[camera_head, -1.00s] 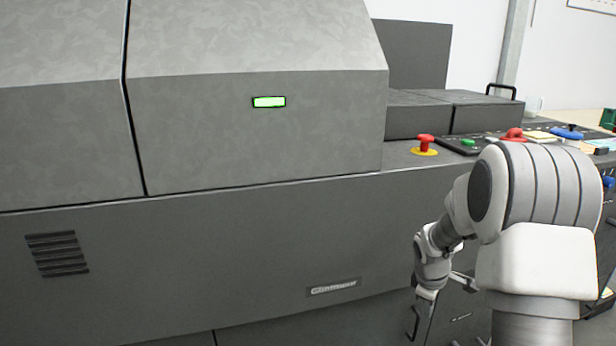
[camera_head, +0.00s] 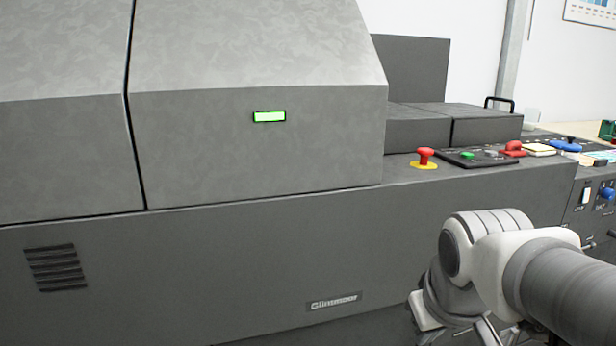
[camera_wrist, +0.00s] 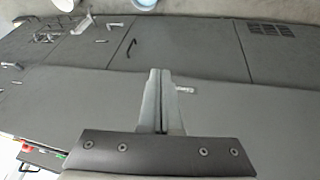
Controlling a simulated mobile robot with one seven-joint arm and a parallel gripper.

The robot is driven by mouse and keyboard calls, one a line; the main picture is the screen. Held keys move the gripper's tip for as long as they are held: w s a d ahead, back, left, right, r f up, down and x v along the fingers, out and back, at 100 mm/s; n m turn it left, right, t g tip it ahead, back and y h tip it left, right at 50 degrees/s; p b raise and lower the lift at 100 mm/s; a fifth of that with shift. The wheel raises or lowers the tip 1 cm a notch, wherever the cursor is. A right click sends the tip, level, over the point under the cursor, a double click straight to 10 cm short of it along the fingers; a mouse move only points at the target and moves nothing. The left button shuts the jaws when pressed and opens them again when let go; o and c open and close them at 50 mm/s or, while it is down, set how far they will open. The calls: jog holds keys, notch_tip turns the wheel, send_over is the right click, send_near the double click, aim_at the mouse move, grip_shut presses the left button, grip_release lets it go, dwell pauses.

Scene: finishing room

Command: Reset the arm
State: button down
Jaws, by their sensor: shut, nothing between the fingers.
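My arm shows at the lower right of the head view, bent low in front of the large grey machine (camera_head: 200,270). In the wrist view my gripper (camera_wrist: 158,74) points at the machine's front, its two fingers together with nothing between them. The fingertips are not clearly seen in the head view, where the bottom edge cuts off the lower arm. In the wrist view the machine's panels and vent appear turned over, and the gripper looks apart from them.
A red mushroom button (camera_head: 425,155) stands on the machine's ledge, beside a control panel (camera_head: 480,156) with coloured knobs. A green indicator (camera_head: 269,116) is lit.

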jog(key=s+a+r+m+y+p, duration=0.1)
jog(key=s+a+r+m+p, duration=0.15)
jog(key=s, duration=0.45)
notch_tip(320, 180, up, 21)
jog(key=p, duration=2.1)
jog(key=shift+w+r+n, duration=0.15)
jog(key=shift+w+n, duration=0.15)
jog(key=shift+n, duration=0.05)
